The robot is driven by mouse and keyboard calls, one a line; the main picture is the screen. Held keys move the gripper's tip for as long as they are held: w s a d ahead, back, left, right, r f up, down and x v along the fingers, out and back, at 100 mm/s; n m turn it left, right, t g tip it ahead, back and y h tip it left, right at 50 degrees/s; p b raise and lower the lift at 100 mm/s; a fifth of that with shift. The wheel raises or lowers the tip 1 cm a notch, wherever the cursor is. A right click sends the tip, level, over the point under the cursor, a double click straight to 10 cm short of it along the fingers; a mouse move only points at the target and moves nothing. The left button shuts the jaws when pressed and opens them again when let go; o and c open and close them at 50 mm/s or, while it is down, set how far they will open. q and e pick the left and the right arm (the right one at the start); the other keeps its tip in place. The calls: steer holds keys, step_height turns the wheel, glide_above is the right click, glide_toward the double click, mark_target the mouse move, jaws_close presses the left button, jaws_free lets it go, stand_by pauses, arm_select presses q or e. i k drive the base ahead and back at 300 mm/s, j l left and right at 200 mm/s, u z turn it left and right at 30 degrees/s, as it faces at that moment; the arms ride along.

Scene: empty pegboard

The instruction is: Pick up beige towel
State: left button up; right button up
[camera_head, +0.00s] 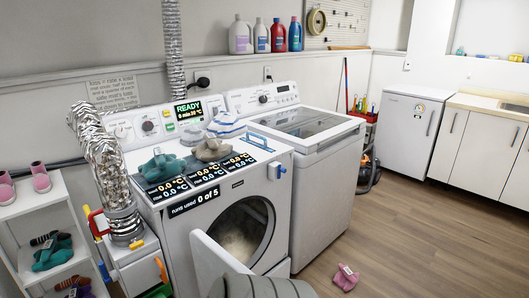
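A crumpled beige towel (211,150) lies on top of the front-loading dryer (178,232), between a teal cloth (161,167) and a blue-and-white striped cloth (226,125). Nothing touches it from above. The dryer's round door stands open, and something pale beige (238,243) shows inside the drum; I cannot tell what it is.
A top-loading washer (321,175) stands right of the dryer. A silver duct (108,165) rises at its left. The open door (214,262) juts forward. A pink cloth (346,277) lies on the otherwise open wooden floor (420,240). White shelves (38,215) stand left.

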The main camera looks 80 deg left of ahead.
mark_target(213, 150)
steer(key=i+l+u, duration=0.2)
steer(key=i, duration=0.15)
steer(key=i+u, duration=0.2)
steer(key=i, duration=0.15)
steer(key=i+j+u, duration=0.15)
steer(key=i+u, duration=0.15)
steer(key=u, duration=0.15)
steer(key=i+u, duration=0.3)
steer(key=u, duration=0.15)
steer(key=i+u, duration=0.3)
steer(key=u, duration=0.15)
steer(key=i+l+u, duration=0.15)
steer(key=i+u, duration=0.15)
steer(key=u, duration=0.15)
